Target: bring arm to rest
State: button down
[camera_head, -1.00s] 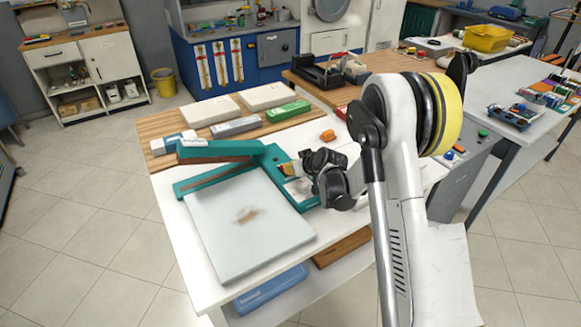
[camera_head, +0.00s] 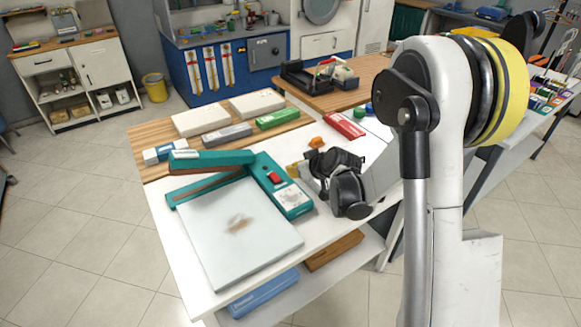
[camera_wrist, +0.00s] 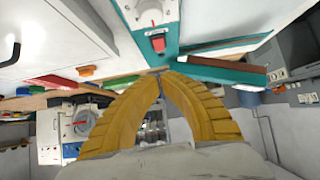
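My white arm with its black joints and a yellow ring fills the right side of the head view and reaches over the table. My gripper (camera_head: 293,171) shows only as a small yellow bit, mostly hidden behind my black wrist, near the right edge of the teal press. In the wrist view my gripper's two yellow ribbed fingers (camera_wrist: 160,74) curve in and meet at their tips, with nothing held between them. A teal press with a red button (camera_head: 274,178) lies just left of my gripper; it also shows beyond the fingertips in the wrist view (camera_wrist: 160,28).
The white table (camera_head: 185,270) holds the press's stained white plate (camera_head: 238,228), a green box (camera_head: 278,118), a grey box (camera_head: 227,134) and an orange item (camera_head: 316,142). A red box (camera_head: 345,125) lies behind my wrist. Open tiled floor (camera_head: 90,230) lies left of the table.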

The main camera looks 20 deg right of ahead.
dwell(0.4)
jog(key=s+a+r, duration=0.2)
jog(key=s+r, duration=0.5)
jog(key=r, duration=0.1)
jog(key=s+r+m+g+h+b, duration=0.1)
jog(key=s+r, duration=0.1)
jog(key=s, duration=1.1)
jog(key=s+r+m+g+h, duration=0.1)
jog(key=s+r+m+h, duration=0.1)
jog(key=s, duration=1.1)
jog(key=shift+s+d+m+g+b, duration=0.15)
jog(key=shift+m+g+b, duration=0.15)
jog(key=shift+g+b, duration=0.1)
